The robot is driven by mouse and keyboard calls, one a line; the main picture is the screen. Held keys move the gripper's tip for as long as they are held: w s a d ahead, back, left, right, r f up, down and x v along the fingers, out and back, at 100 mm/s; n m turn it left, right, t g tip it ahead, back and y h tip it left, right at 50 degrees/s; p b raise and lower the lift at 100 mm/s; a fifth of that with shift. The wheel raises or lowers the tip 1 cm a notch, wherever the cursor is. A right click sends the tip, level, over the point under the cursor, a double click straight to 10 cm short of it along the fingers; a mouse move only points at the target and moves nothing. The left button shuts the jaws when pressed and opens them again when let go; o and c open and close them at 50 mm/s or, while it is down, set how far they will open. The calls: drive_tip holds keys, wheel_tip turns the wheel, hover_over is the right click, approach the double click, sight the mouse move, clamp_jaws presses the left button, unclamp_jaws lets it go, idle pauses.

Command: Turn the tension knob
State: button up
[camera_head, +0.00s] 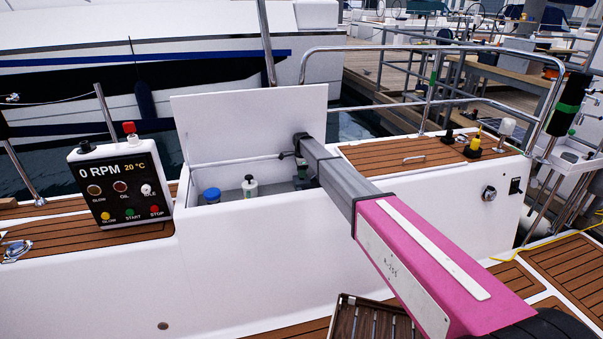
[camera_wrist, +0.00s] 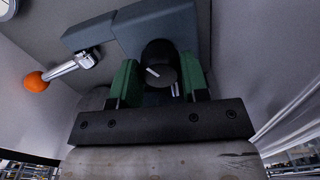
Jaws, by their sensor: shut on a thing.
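The tension knob (camera_wrist: 160,56) is dark and round, with a short slanted white line on its face, in the upper middle of the wrist view. More white marks show just below and right of it. My gripper (camera_wrist: 161,74) has two green fingers, one on each side of the knob, and is shut on it. In the head view my arm reaches over the open locker (camera_head: 232,215) in the white cockpit side.
A lever with an orange ball (camera_wrist: 36,81) stands left of the knob. The raised white lid (camera_head: 245,125) stands behind the locker opening. A blue-capped item (camera_head: 212,195) and a white bottle (camera_head: 250,189) sit inside. An engine panel (camera_head: 122,185) reads 0 RPM at left.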

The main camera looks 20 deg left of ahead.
drive_tip(key=o, duration=0.9)
drive_tip(key=shift+r, duration=0.15)
wheel_tip(320, 180, up, 11)
drive_tip(key=shift+f, duration=0.2)
